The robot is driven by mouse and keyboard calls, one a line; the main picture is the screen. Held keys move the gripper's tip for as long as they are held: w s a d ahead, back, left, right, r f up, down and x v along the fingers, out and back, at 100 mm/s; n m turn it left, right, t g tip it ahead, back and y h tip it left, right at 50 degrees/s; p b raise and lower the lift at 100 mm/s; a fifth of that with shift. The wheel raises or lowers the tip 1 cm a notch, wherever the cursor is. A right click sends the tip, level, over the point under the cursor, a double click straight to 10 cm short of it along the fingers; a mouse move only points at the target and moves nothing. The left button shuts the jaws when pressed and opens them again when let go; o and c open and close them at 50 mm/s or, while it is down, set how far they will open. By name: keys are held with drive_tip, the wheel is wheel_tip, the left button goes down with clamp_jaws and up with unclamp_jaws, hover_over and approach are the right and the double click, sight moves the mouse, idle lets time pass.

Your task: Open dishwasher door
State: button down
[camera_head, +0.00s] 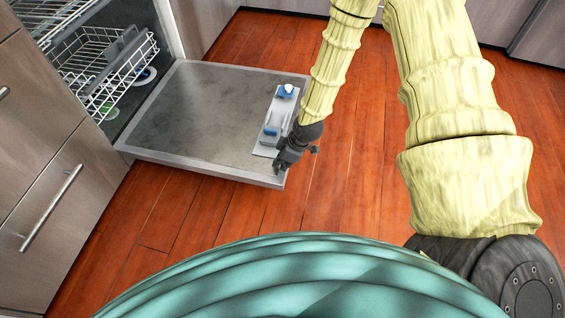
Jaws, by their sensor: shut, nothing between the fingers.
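The dishwasher door (190,108) is a flat grey metal panel, folded down and lying about level above the floor, its inner face up. A light detergent panel (265,148) with blue parts sits near its outer edge. The dishwasher's inside (163,25) is open to view at the upper left. My gripper (277,171) is dark and shut, with nothing held. It is at the near right corner of the door, by its outer edge; whether it touches the door I cannot tell.
Wooden drawer fronts with a bar handle (52,207) stand at the left. Wooden floor (350,170) is clear right of the door. More cabinet fronts (475,25) run along the back.

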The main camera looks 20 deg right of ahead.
drive_tip(key=shift+r+p, duration=1.7)
drive_tip(key=shift+r, duration=0.05)
drive_tip(key=p+v, duration=0.4)
drive_tip(key=v, duration=0.6)
drive_tip(key=shift+r, duration=0.2)
drive_tip(key=s+a+f+m+g+h, duration=0.1)
drive_tip(key=s+f+m, duration=0.3)
drive_tip(key=s, duration=0.5)
drive_tip(key=s+a+f+m+g+h, duration=0.1)
drive_tip(key=s+a+f+m, duration=0.15)
drive_tip(key=s, duration=0.65)
drive_tip(key=s+a+f+m+h, duration=0.1)
drive_tip(key=s+f+m, duration=0.3)
drive_tip(key=s, duration=0.5)
wheel_tip(320, 180, up, 30)
drive_tip(key=p, duration=3.1)
drive_tip(key=shift+r, duration=0.15)
drive_tip(key=c, duration=2.2)
unclamp_jaws()
drive_tip(key=shift+d, duration=0.1)
